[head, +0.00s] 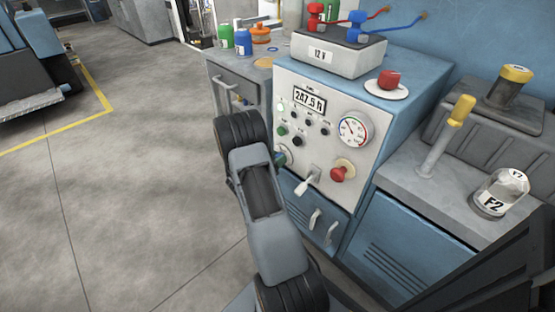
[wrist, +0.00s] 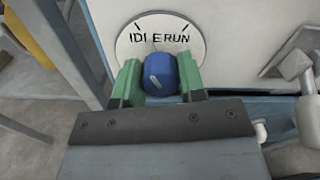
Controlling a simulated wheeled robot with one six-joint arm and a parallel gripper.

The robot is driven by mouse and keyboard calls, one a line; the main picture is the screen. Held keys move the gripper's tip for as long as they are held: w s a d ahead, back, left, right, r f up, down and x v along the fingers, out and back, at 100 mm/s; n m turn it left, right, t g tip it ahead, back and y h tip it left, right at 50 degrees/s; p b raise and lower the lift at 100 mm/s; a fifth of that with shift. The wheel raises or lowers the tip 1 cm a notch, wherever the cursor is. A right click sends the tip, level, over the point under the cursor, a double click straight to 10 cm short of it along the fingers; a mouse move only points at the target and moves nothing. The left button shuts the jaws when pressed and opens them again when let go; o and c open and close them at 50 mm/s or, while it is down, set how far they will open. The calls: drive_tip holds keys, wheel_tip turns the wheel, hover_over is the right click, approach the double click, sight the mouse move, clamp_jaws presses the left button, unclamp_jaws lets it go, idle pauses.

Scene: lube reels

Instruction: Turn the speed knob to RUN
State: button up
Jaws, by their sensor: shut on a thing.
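The blue speed knob (wrist: 160,73) sits at the lower part of a round white dial (wrist: 135,38) marked IDLE on the left and RUN on the right. A pale pointer line on the knob slants to the upper left, toward the IDLE side. My gripper (wrist: 159,76) has its two green fingers on either side of the knob and is shut on it. In the head view my arm covers most of the knob and the gripper; only a small blue part shows beside the arm.
A silver lever (wrist: 306,100) stands close to the right of my gripper; the head view shows a pale lever (head: 308,181) on the panel. The white panel (head: 322,150) also has a red knob (head: 342,171), a gauge (head: 353,130) and several small buttons. Open floor lies left.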

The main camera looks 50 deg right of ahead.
drive_tip(key=m+b, duration=0.3)
drive_tip(key=m, duration=0.2)
drive_tip(key=shift+f+m, duration=0.15)
drive_tip(key=shift+m, duration=0.25)
drive_tip(key=m+b, duration=0.2)
drive_tip(key=m, duration=0.1)
drive_tip(key=shift+s+b, duration=0.1)
drive_tip(key=shift+b, duration=0.2)
drive_tip(key=shift+m+b, duration=0.85)
drive_tip(key=shift+m, duration=0.35)
drive_tip(key=o, duration=0.9)
drive_tip(key=shift+o, duration=0.2)
drive_tip(key=shift+a, duration=0.15)
drive_tip(key=w+a+p, duration=0.1)
drive_tip(key=a+p, duration=0.2)
drive_tip(key=a, duration=1)
drive_tip(key=shift+a+p, duration=0.3)
drive_tip(key=shift+p, duration=0.1)
